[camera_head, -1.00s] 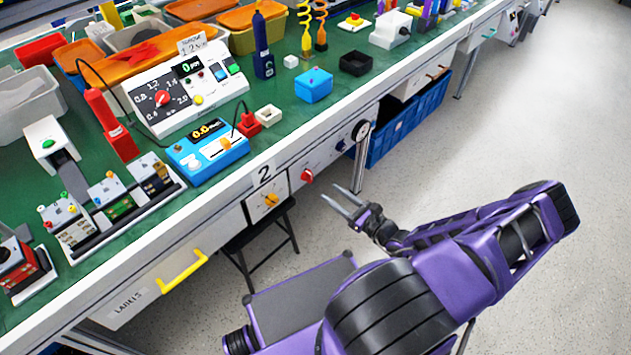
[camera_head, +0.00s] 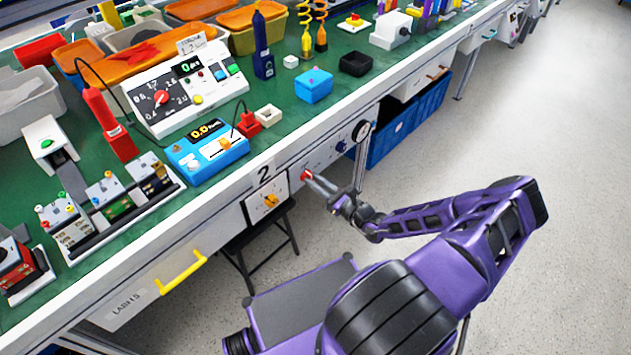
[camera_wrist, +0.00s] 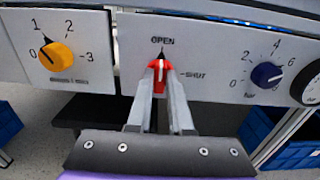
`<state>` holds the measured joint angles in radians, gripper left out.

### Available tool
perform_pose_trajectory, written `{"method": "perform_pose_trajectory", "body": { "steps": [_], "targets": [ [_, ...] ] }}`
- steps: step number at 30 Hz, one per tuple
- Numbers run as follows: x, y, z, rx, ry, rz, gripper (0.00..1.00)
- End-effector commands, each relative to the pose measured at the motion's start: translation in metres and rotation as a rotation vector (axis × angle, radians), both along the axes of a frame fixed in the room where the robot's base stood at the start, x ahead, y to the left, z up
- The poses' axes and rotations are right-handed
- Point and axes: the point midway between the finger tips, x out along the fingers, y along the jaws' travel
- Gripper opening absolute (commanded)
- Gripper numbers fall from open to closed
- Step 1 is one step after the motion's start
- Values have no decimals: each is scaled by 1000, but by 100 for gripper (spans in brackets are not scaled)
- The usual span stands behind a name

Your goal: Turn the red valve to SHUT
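The red valve (camera_wrist: 158,76) is on the bench's front panel, with its white-marked handle pointing up at OPEN. The word SHUT is printed to its right. In the head view the red valve (camera_head: 306,176) is partly covered by the fingertips. My gripper (camera_wrist: 160,72) is at the valve, with one finger on each side of the handle. In the head view my gripper (camera_head: 312,181) reaches the panel from the right. The fingers stand apart with the handle between them; I cannot tell whether they touch it.
A blue knob (camera_wrist: 267,75) and a round gauge (camera_wrist: 312,90) are on the right. A blue crate (camera_head: 408,125) stands under the bench. The floor (camera_head: 560,130) on the right is clear.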

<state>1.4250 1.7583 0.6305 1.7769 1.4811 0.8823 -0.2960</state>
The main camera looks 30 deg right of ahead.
Motion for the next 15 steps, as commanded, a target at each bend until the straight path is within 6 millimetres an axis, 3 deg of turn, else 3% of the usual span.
{"method": "perform_pose_trajectory", "body": {
  "steps": [3,15],
  "targets": [
    [0,0,0,0,0,0,0],
    [0,0,0,14,5,0,0]
  ]
}}
